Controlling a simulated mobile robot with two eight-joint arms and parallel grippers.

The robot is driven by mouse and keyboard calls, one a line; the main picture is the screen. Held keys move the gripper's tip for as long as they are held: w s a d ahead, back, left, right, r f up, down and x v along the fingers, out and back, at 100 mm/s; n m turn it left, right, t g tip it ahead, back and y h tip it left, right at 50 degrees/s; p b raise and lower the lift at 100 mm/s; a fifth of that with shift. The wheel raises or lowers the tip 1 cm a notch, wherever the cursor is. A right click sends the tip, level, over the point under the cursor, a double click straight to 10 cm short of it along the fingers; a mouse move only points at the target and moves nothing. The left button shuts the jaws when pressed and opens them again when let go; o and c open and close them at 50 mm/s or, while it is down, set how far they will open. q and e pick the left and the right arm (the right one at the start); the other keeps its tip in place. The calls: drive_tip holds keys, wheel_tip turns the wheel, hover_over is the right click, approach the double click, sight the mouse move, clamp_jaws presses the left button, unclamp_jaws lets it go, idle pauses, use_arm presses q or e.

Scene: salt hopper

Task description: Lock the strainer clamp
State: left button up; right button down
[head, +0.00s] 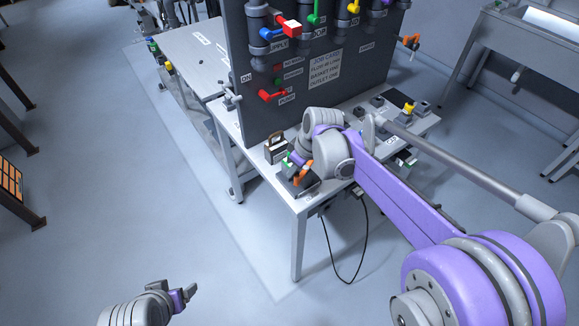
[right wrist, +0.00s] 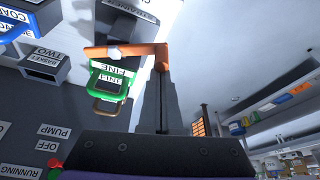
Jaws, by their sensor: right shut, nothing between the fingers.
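The strainer clamp's orange handle (head: 304,172) is at the near corner of the bench. In the right wrist view the orange handle (right wrist: 126,50) forms an angled bar beside the green basket tab (right wrist: 113,80) marked FINE. The strainer body (right wrist: 128,10) is behind it, its label partly cut off. My right gripper (right wrist: 163,72) is shut and empty, its dark fingers reaching to the handle's bent end; I cannot tell whether they touch it. In the head view my right wrist partly hides the strainer. My left gripper (head: 189,293) is far from the bench, low in the head view.
A dark upright panel (head: 310,70) with coloured valve handles stands behind the strainer. A small block with a brown handle (head: 276,148) is just left of it. A blue-handled COARSE part (right wrist: 15,28) and a BASKET TWO box (right wrist: 42,66) are nearby.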

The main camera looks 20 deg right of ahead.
sight(299, 180)
drive_tip(key=n, duration=0.2)
drive_tip(key=s+d+n+g, duration=0.1)
drive_tip(key=s+d+n+y, duration=0.1)
drive_tip(key=n, duration=0.1)
drive_tip(key=shift+d+n, duration=0.2)
drive_tip(key=shift+n, duration=0.1)
drive_tip(key=d+n, duration=0.1)
drive_tip(key=n, duration=0.1)
drive_tip(key=d+n+g, duration=0.1)
drive_tip(key=n, duration=0.1)
drive_tip(key=d+n+g, duration=0.1)
drive_tip(key=shift+s+d+n+y, duration=0.2)
drive_tip(key=shift+s+n+y, duration=0.1)
drive_tip(key=shift+s+n, duration=0.1)
drive_tip(key=shift+w+d, duration=0.1)
drive_tip(key=shift+d, duration=0.05)
